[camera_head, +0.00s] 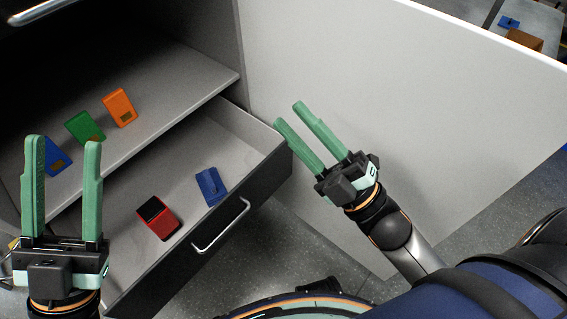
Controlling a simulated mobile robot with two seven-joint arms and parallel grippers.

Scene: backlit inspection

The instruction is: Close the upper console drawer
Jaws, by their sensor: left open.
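A grey drawer (120,232) stands pulled out below a shelf, with its dark front and a silver bar handle (221,228) facing me. Another silver bar handle (38,11) shows on a dark front at the top left; most of that front is out of view. I cannot tell which of the two is the upper drawer. My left gripper (63,142) is open and empty, over the left part of the pulled-out drawer. My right gripper (287,113) is open and empty by the drawer's right front corner; I cannot tell whether it touches.
A red box (158,219) and a blue item (211,187) lie in the drawer. Orange (120,107), green (85,129) and blue (56,157) pieces stand on the shelf (190,75). A large light-grey panel (430,110) stands at right, behind my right gripper.

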